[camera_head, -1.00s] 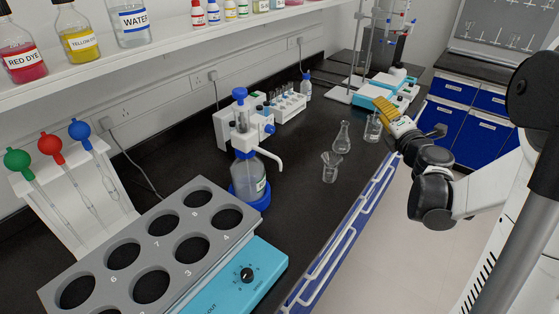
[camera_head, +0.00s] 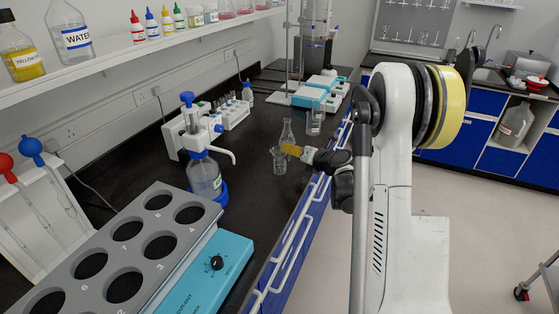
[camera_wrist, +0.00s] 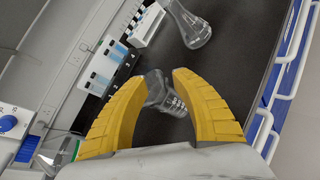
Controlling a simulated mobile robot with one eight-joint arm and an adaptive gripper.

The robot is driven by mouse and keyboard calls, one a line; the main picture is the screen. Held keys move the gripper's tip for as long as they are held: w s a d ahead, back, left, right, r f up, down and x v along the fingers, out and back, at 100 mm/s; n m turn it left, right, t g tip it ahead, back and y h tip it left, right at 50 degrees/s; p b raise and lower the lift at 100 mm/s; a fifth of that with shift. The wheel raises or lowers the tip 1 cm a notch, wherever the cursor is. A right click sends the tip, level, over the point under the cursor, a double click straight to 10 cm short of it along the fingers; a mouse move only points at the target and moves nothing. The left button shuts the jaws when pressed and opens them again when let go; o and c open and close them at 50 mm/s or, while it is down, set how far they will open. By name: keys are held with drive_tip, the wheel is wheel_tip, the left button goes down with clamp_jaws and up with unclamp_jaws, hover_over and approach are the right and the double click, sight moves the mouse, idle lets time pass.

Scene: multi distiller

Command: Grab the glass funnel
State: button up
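The clear glass funnel (camera_head: 276,153) sits in the mouth of a small glass beaker (camera_head: 280,168) on the black bench, near its front edge. My gripper (camera_head: 291,150) is at the funnel's right side at rim height, its yellow fingers partly overlapping the glass. In the wrist view my gripper (camera_wrist: 161,77) is open, with a gap between the curved fingers. The funnel (camera_wrist: 155,86) shows in that gap, with the marked beaker (camera_wrist: 177,106) below it. I cannot tell whether a finger touches the glass.
A conical flask (camera_head: 287,134) stands just behind the funnel, and another beaker (camera_head: 315,123) farther back. A bottle with a blue-capped dispenser (camera_head: 204,176) and a grey rack with round holes (camera_head: 135,248) are to the left. Blue-white rails (camera_head: 292,238) run along the bench front.

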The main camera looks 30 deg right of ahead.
drive_tip(key=x, duration=0.3)
drive_tip(key=shift+w+f+b, duration=0.1)
drive_tip(key=shift+f+b, duration=0.05)
drive_tip(key=shift+b, duration=0.25)
drive_tip(key=shift+c, duration=0.2)
clamp_jaws()
